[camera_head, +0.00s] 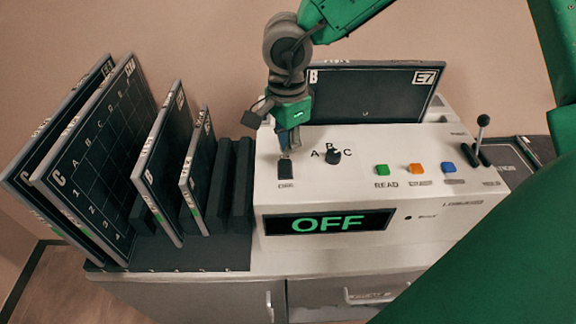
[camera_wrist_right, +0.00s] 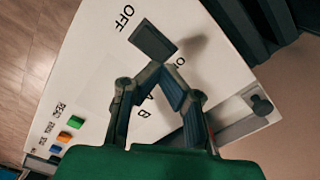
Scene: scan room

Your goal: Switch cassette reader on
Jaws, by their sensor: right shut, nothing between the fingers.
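The cassette reader (camera_head: 415,197) is a white console on a cabinet. Its display (camera_head: 327,223) reads OFF in green letters. The dark power switch (camera_head: 285,168) sits at the console's upper left, above a small OFF label. In the right wrist view the switch (camera_wrist_right: 153,40) shows just beyond the fingertips, with a large OFF label beside it. My right gripper (camera_head: 288,148) is shut and empty, pointing down at the switch's far side; its fingertips (camera_wrist_right: 160,70) meet close to the switch. I cannot tell whether they touch it. My left gripper is not in view.
A black cassette marked E7 (camera_head: 375,95) stands upright behind the panel. A selector knob (camera_head: 333,156), green (camera_head: 382,170), orange (camera_head: 417,169) and blue (camera_head: 448,169) buttons and a lever (camera_head: 481,135) lie to the right. Several cassettes stand in a rack (camera_head: 190,254) on the left.

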